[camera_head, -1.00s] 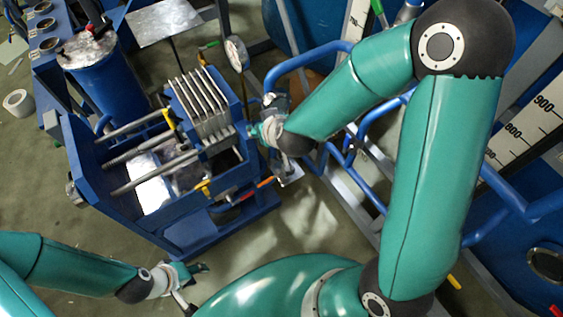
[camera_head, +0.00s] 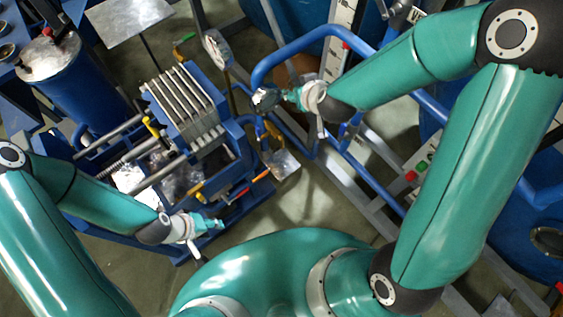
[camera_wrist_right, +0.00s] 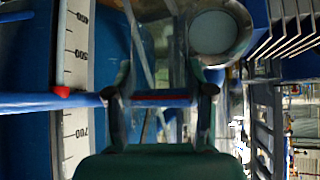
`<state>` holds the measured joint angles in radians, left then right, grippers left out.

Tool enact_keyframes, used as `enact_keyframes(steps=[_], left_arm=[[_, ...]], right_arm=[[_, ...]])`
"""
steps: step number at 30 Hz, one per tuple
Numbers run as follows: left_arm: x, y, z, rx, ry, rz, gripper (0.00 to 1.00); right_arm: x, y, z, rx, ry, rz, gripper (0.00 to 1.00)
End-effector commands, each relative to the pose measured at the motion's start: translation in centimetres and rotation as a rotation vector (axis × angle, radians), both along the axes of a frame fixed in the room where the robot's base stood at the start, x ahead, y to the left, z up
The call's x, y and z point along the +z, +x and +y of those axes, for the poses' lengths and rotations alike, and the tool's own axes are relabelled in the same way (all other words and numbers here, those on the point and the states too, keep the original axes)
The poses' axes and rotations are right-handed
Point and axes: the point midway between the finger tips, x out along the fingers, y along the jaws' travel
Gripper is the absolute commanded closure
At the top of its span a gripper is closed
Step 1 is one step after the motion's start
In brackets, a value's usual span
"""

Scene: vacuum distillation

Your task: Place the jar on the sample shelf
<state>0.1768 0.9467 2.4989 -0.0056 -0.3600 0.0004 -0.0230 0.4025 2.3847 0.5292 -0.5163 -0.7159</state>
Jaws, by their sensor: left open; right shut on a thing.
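My right gripper (camera_head: 274,98) is shut on a small greyish, see-through jar (camera_head: 264,99) and holds it beside the blue pipe rail, right of the filter press. In the right wrist view my right gripper's two dark fingers (camera_wrist_right: 160,94) stand either side of the clear jar (camera_wrist_right: 160,72), whose outline is hard to make out. A small metal plate (camera_head: 284,165) is below the gripper in the head view; I cannot tell whether it is the sample shelf. My left gripper (camera_head: 218,224) is open and empty at the near edge of the press.
The blue filter press (camera_head: 188,108) with pale plates stands left of my right gripper. A round gauge (camera_head: 216,46) is behind it. A blue pipe rail (camera_head: 300,45) curves close by. A larger metal plate (camera_head: 132,18) and a blue cylinder (camera_head: 80,90) are at upper left.

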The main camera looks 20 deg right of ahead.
Motion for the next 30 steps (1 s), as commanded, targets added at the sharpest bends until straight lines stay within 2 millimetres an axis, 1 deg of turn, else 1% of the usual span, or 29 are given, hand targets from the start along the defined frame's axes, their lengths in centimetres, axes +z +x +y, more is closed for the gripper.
enact_keyframes(steps=[4,5,6,7,11,14,17,18,21,30], left_arm=[[0.0,0.0,0.0,0.000,0.000,0.000,0.58],[0.0,0.0,0.0,0.000,0.000,0.000,0.57],[0.0,0.0,0.0,0.000,0.000,0.000,0.52],[-0.1,0.0,0.0,0.000,0.000,0.000,0.52],[-1.3,0.0,0.0,0.000,0.000,0.000,0.52],[-3.2,0.0,0.0,0.000,0.000,0.000,0.52],[-6.1,0.0,0.0,0.000,0.000,0.000,0.52],[-7.4,0.0,0.0,0.000,0.000,0.000,0.52],[-9.9,0.0,0.0,0.000,0.000,0.001,0.52],[-14.7,0.0,0.0,0.000,0.000,0.000,0.52]], right_arm=[[0.1,-0.2,-0.5,-0.011,-0.001,-0.002,0.92],[0.1,-0.2,-0.6,-0.012,-0.001,-0.002,0.92],[0.0,-0.2,-0.6,-0.013,-0.001,-0.002,0.92],[0.0,-0.2,-0.7,-0.014,0.000,-0.002,0.92],[-1.0,-0.1,-1.3,-0.003,-0.001,-0.002,0.92],[-2.7,0.0,-2.0,0.027,-0.001,-0.001,0.92],[-5.0,0.1,-3.0,0.081,-0.003,-0.001,0.92],[-6.2,0.0,-3.4,0.107,-0.003,0.000,0.92],[-8.4,-0.5,-4.1,0.176,-0.003,0.002,0.92],[-13.4,-2.8,-5.1,0.334,-0.003,0.003,0.92]])
